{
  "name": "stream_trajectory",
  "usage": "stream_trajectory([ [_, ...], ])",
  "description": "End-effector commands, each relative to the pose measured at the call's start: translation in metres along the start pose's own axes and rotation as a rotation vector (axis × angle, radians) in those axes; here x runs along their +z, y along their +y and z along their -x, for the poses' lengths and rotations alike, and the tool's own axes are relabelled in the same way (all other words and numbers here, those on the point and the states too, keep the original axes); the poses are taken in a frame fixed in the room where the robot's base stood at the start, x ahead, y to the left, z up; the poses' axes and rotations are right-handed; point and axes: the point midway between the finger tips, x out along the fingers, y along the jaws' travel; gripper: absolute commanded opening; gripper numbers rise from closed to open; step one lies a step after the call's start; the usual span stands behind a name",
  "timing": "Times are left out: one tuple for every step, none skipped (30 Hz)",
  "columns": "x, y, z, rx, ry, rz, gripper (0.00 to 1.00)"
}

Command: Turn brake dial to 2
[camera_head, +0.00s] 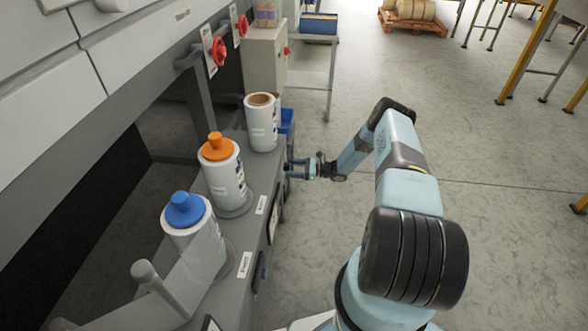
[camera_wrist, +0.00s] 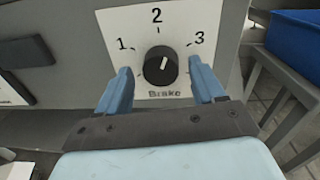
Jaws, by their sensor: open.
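The brake dial (camera_wrist: 160,67) is a round black knob on a white plate (camera_wrist: 181,46) marked 1, 2 and 3, with "Brake" below it. Its white pointer line points upward, leaning slightly right of the mark for 2. My gripper (camera_wrist: 159,70) is open, with one blue finger on the left and one on the right of the dial. Both fingers look apart from the knob; their exact depth is hard to tell. In the camera_head view my gripper (camera_head: 291,169) is at the machine's side, and the dial's face is hidden there.
A blue bin (camera_wrist: 292,32) stands on a grey stand to the right. A dark handle (camera_wrist: 25,52) is on the panel at left. On the machine ledge stand rolls with an orange knob (camera_head: 216,148) and a blue knob (camera_head: 184,209).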

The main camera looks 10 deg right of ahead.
Motion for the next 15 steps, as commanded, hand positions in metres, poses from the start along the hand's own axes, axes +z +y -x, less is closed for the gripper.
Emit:
stream_trajectory([
  [0.0,0.0,-0.0003,0.0,0.0,0.0,0.68],
  [0.0,-0.0001,-0.0004,0.0,0.0,0.0,0.68],
  [0.0,0.0,-0.0003,0.0,0.0,0.0,0.68],
  [0.0,0.0,-0.0003,0.0,0.0,0.0,0.68],
  [0.0,-0.0001,-0.0003,0.0,0.0,0.0,0.68],
  [0.0,0.0,-0.0003,0.0,0.0,0.0,0.68],
  [0.0,0.0,-0.0002,0.0,0.0,0.0,0.66],
  [0.0,0.0,-0.0002,0.0,0.0,0.0,0.63],
  [0.0,0.0,-0.0002,0.0,0.0,0.0,0.59],
  [0.0,0.0,-0.0002,0.0,0.0,0.0,0.57],
  [0.0,0.0,-0.0002,0.0,0.0,0.0,0.54],
  [0.0,0.0,-0.0002,0.0,0.0,0.0,0.5],
  [0.0,0.0,-0.0002,0.0,0.0,0.0,0.47],
  [0.0,0.0,-0.0002,0.0,0.0,0.001,0.44],
  [0.0,0.0,-0.0002,0.0,0.0,0.0,0.4],
])
